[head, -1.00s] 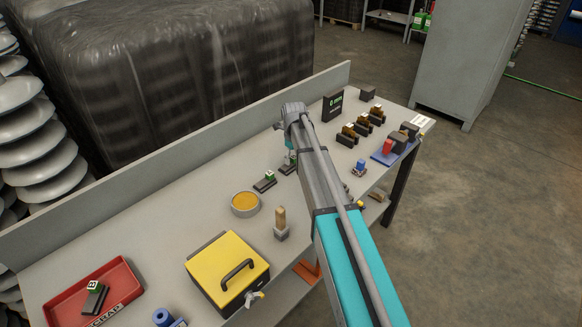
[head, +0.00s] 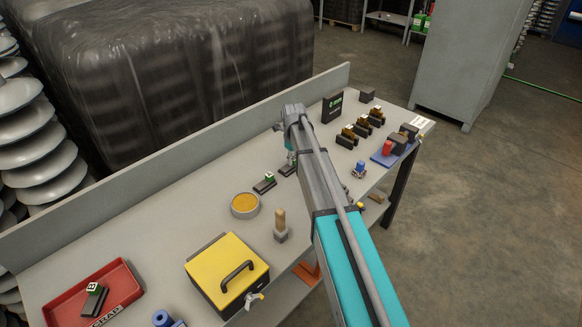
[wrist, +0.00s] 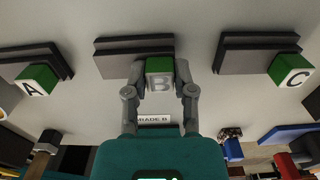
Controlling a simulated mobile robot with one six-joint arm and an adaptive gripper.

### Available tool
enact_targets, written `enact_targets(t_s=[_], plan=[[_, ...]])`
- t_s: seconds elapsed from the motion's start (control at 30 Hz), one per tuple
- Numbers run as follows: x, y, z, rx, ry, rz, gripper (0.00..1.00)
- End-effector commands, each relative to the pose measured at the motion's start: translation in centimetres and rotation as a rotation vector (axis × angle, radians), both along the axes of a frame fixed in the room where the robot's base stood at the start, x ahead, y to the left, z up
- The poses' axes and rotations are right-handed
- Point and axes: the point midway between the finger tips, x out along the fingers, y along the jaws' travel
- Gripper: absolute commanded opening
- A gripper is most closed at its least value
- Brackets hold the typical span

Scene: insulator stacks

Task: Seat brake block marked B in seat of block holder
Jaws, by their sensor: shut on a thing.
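The brake block marked B (wrist: 160,82) is a dark slab with a green cube whose white face carries the B. In the wrist view my gripper (wrist: 162,74) is shut on this cube, with one finger on each side. In the head view my gripper (head: 290,157) is low over the bench, mostly hidden by the arm. Blocks marked A (wrist: 38,80) and C (wrist: 290,68) lie to the left and right of B. A blue-based fixture (head: 382,158) with red and dark parts stands at the bench's right end; I cannot tell if it is the block holder.
A red scrap tray (head: 56,304) holds another green-topped block. A yellow box (head: 226,272), a round dish (head: 245,204) and a wooden-handled tool (head: 280,222) stand at centre-left. Several brown-topped pieces (head: 349,134) stand right of my arm. A raised board (head: 180,163) edges the back.

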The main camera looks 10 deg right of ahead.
Motion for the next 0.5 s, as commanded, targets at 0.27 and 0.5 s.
enact_targets(t_s=[0.27,0.5], plan=[[0.02,-0.01,0.11,0.0,0.0,0.0,0.0],[0.01,0.01,0.94,0.0,0.0,0.0,0.0]])
